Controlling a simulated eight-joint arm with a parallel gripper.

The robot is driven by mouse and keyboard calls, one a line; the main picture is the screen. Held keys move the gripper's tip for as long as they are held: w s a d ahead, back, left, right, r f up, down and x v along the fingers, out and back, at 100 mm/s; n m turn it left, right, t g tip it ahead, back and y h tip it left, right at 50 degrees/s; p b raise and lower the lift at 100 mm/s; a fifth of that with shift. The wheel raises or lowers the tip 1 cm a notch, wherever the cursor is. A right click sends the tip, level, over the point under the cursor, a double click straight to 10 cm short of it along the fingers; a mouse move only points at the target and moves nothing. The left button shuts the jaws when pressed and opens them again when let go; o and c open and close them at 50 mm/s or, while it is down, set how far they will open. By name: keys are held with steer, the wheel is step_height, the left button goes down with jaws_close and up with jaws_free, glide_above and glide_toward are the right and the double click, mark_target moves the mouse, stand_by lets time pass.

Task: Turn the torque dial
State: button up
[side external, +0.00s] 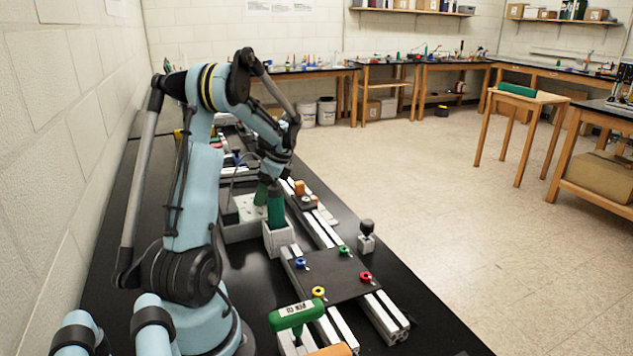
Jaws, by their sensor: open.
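My gripper (273,180) points down over the bench at the middle of the view. Its jaws are open, just above or around the top of a green tool handle (276,208). I cannot tell whether they touch it. The green handle stands upright in a white box-shaped holder (278,238). I cannot make out a marked torque dial; it may be on the green tool, partly hidden by my gripper. A black round knob (367,226) on a small grey block stands to the right of the frame.
Aluminium rails (382,315) carry a dark plate (335,277) with blue, green, red and yellow knobs. A green T-handled tool (297,315) stands at the front. A grey tray (240,233) lies left of the holder. Bare black bench (420,330) shows at front right.

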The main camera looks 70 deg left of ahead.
steer(key=v, duration=1.2)
steer(key=shift+d, duration=0.1)
steer(key=w+d+n+t, duration=0.1)
steer(key=w+d+t, duration=0.2)
steer(key=d, duration=0.7)
steer(key=w+d+n+t, duration=0.2)
steer(key=w+d+t, duration=0.15)
steer(key=d, duration=0.65)
steer(key=s+d+f+n+t+h, duration=0.2)
steer(key=d+f+n+t, duration=0.1)
steer(key=d, duration=1.3)
steer(key=shift+d+f+t, duration=0.2)
steer(key=shift+d+t, duration=0.15)
steer(key=shift+t, duration=0.4)
steer(key=shift+s, duration=0.15)
